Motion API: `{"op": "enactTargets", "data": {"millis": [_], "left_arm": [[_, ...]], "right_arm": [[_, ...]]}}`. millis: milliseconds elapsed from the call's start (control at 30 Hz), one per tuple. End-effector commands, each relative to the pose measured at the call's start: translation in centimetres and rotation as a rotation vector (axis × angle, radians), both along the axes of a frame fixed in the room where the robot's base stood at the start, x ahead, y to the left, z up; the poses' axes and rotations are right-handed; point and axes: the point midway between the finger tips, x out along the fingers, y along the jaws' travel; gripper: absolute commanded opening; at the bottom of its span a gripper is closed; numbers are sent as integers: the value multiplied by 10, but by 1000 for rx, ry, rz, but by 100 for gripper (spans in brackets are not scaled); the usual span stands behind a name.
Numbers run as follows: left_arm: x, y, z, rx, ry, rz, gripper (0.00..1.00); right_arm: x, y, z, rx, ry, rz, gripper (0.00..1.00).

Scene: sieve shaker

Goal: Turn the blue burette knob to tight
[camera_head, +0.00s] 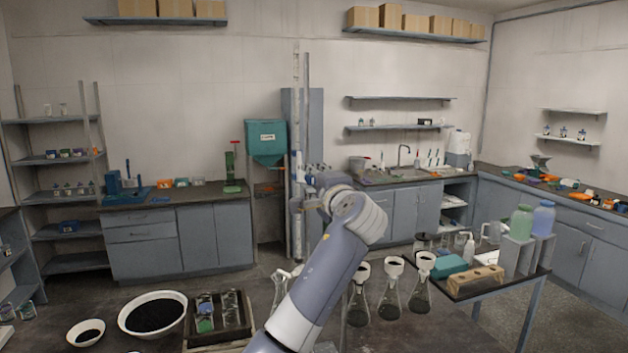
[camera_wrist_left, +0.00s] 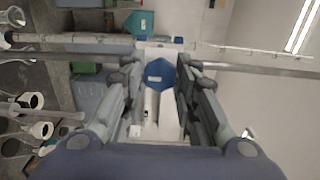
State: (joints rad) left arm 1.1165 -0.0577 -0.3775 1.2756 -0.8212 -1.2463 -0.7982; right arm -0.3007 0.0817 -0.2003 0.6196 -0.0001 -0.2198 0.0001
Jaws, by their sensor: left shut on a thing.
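The burette (camera_head: 297,120) stands upright on its stand in the middle of the head view. In the left wrist view the burette (camera_wrist_left: 85,38) lies sideways across the upper part. The blue knob (camera_wrist_left: 160,75) shows there as a hexagonal face with a small white label. My left gripper (camera_wrist_left: 158,68) has one finger on each side of the knob and is shut on it. In the head view my left gripper (camera_head: 308,187) is at the burette, and my wrist and forearm hide the knob. My right gripper is in neither view.
On the near bench stand several funnel-topped flasks (camera_head: 391,292), a large dark-filled bowl (camera_head: 152,314) and a small bowl (camera_head: 86,332). A side table (camera_head: 465,290) on the right holds bottles and a wooden block. A thin stand rod (camera_head: 306,100) runs beside the burette.

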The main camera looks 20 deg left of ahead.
Motion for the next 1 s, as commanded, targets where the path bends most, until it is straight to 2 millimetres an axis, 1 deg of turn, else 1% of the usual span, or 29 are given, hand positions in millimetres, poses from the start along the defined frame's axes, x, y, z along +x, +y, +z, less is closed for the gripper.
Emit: {"op": "enactTargets", "data": {"millis": [500, 533, 600, 1000], "left_arm": [[0, -2, -1, 15, 11, -3, 4], [0, -2, -1, 15, 11, -3, 32], [0, -1, -1, 15, 11, -2, 48], [-3, -3, -1, 14, 10, -1, 48]], "right_arm": [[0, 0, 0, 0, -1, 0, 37], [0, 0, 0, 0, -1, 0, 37], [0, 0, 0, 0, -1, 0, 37], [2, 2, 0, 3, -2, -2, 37]]}}
